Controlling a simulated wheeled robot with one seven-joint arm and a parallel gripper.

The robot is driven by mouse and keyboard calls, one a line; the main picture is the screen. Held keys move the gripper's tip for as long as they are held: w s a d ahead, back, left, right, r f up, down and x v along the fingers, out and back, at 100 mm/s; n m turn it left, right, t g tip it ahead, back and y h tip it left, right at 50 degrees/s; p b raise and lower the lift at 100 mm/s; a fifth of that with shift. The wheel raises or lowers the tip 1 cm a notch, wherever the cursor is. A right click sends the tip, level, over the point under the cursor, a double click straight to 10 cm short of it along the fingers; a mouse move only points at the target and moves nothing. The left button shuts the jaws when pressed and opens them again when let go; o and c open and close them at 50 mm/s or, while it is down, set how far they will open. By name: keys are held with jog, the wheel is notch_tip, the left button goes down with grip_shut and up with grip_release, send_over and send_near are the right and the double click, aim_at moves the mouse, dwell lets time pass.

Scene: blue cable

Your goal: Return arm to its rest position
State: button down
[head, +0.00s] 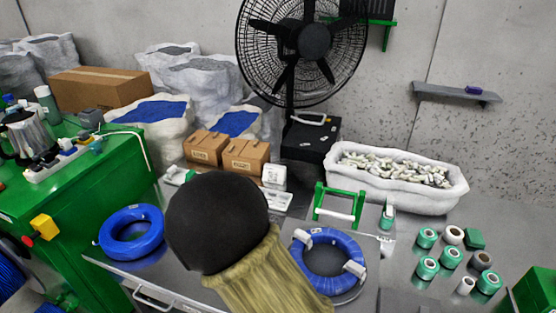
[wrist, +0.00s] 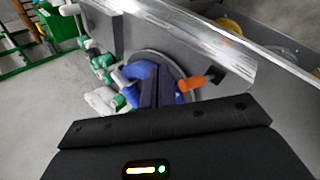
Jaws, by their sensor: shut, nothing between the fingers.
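In the wrist view, my gripper (wrist: 158,72) shows as two dark fingers side by side, pressed together with nothing between them. Behind the fingers is a blue cable coil (wrist: 139,72) on a round grey base; the fingers hide part of it. In the head view, one blue cable coil (head: 325,262) with white clips lies on the metal table. Another blue coil (head: 131,232) lies farther left. I cannot make out my fingers in the head view.
A long white bin (head: 395,201) stands at the back right, with green and white spools (head: 451,257) in front. A green stand (head: 338,204) is behind the clipped coil. A black fan (head: 313,42), cardboard boxes (head: 246,156) and a green cabinet (head: 75,190) surround the table.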

jog(key=s+d+r+m+t+y+p, duration=0.2)
jog(key=d+r+y+p, duration=0.4)
jog(key=d+r, duration=0.8)
jog(key=shift+s+r+y, duration=0.3)
jog(key=shift+r+y, duration=0.4)
jog(key=shift+y, duration=0.1)
